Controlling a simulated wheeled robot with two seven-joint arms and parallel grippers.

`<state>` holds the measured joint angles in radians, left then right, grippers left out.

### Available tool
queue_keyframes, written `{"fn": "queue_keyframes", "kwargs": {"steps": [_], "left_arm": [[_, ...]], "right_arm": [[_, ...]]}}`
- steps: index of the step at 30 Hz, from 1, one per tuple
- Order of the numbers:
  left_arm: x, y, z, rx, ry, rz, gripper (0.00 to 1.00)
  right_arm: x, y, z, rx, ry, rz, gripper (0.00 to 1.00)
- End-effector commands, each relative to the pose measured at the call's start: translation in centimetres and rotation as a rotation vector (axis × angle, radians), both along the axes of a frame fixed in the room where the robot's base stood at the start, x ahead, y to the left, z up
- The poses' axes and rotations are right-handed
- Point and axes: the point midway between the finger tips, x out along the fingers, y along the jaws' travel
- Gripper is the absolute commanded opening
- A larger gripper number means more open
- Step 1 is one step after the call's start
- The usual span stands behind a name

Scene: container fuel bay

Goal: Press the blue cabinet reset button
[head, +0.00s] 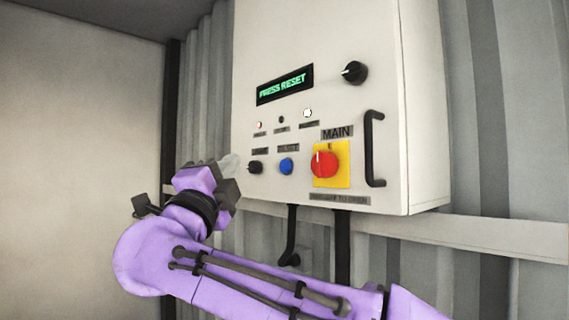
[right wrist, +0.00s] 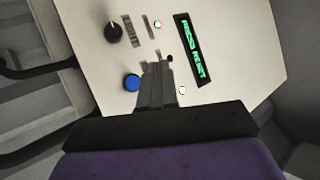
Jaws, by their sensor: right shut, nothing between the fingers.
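The blue reset button (head: 286,166) is on the lower front of the white cabinet (head: 350,105), between a black knob and the red main switch. It also shows in the right wrist view (right wrist: 131,83), just left of the fingers. My right gripper (head: 231,162) is shut and empty. In the head view it is left of the button, beside the black knob (head: 255,168). The fingertips look apart from the button; their exact distance from the panel is hard to tell. The display (head: 285,85) reads "PRESS RESET". My left gripper is not in view.
The red main switch (head: 324,164) on its yellow plate is right of the button. Another black knob (head: 354,72) is at the upper right, a black handle (head: 374,149) at the right edge. Small indicator lights (head: 307,113) sit above. Black conduits (head: 342,240) hang below.

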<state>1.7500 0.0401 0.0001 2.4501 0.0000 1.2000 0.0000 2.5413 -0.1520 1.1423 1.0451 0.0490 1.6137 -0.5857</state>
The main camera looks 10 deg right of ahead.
Motion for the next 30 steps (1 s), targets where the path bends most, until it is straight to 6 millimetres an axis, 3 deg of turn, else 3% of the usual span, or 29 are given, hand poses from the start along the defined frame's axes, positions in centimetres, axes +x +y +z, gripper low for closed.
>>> {"fn": "queue_keyframes", "kwargs": {"steps": [10, 21, 30], "left_arm": [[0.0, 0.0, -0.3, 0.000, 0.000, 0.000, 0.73], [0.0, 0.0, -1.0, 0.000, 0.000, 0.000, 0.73], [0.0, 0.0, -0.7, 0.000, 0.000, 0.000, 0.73]], "right_arm": [[0.6, -0.6, -0.2, -0.002, 0.002, 0.001, 0.00], [3.7, -5.0, -0.3, 0.000, 0.003, -0.001, 0.00], [5.2, -6.9, -0.1, -0.003, 0.001, 0.001, 0.00]]}}
